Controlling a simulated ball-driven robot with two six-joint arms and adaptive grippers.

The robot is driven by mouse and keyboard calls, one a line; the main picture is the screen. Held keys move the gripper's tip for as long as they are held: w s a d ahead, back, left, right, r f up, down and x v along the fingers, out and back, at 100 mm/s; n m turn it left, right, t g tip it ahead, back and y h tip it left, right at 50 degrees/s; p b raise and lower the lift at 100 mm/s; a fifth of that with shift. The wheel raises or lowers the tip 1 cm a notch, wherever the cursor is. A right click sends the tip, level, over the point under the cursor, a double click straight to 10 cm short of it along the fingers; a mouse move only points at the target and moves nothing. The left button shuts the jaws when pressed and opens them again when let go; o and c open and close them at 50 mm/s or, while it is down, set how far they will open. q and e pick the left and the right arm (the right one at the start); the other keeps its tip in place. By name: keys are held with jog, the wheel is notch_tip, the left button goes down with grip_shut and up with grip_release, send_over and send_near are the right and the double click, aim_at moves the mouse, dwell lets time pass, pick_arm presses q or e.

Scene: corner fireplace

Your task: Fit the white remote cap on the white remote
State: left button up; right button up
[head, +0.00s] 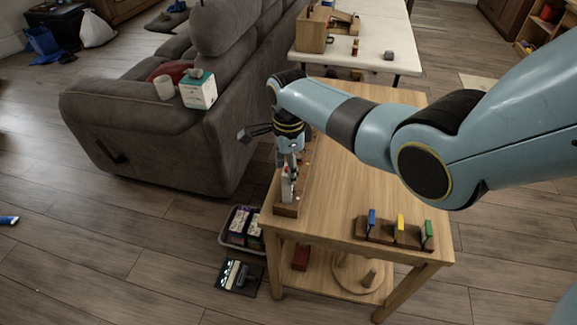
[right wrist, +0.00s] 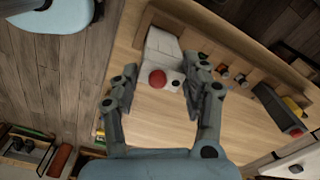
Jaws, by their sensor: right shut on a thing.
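My right gripper (head: 289,165) points down over the left edge of the wooden table. A white piece with a red mark (head: 287,186) shows just below it, upright at the near end of a wooden holder; I take it for the white remote. In the right wrist view, a white body with a red round spot (right wrist: 157,78) and a small dark spot lies between the fingers (right wrist: 160,82). My right gripper is shut on a small piece, taken as the white remote cap, mostly hidden. Contact between cap and remote cannot be made out. My left gripper is out of view.
A wooden rack (head: 374,234) with blue, yellow and green pieces stands at the table's front right. The middle of the wooden table (head: 340,185) is clear. A grey sofa (head: 150,130) stands left, and a basket (head: 228,240) sits on the floor.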

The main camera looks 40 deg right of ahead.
jog(key=o, duration=1)
jog(key=shift+r, duration=0.1)
